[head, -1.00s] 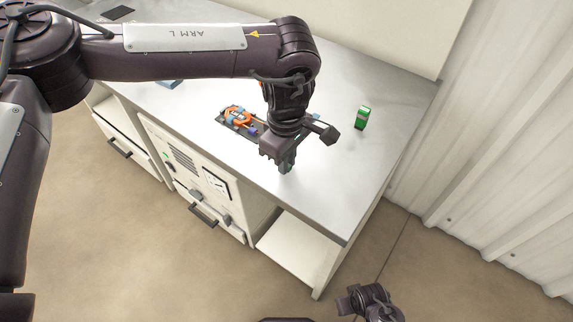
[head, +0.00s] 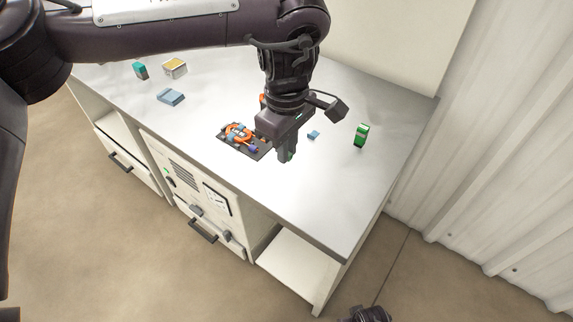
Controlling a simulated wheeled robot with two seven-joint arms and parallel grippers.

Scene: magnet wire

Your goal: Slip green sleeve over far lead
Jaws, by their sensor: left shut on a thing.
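An orange wire coil (head: 238,133) with blue parts sits on a dark base plate (head: 231,148) in the middle of the bench. A small purple-blue piece (head: 252,149) is at the plate's front right. My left gripper (head: 287,152) points down just right of the plate, shut on a green piece (head: 291,155), likely the sleeve. Only a sliver of it shows between the fingers. The coil's far lead is not clear; an orange bit (head: 262,99) shows beside my wrist. My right gripper (head: 365,314) is cut off at the bottom edge, its jaws unclear.
A green box with a white band (head: 361,135) stands at the right of the bench (head: 330,190). A small blue block (head: 313,134) lies right of my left gripper. A blue block (head: 171,97), a yellow-white box (head: 175,68) and a teal item (head: 141,70) are back left.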

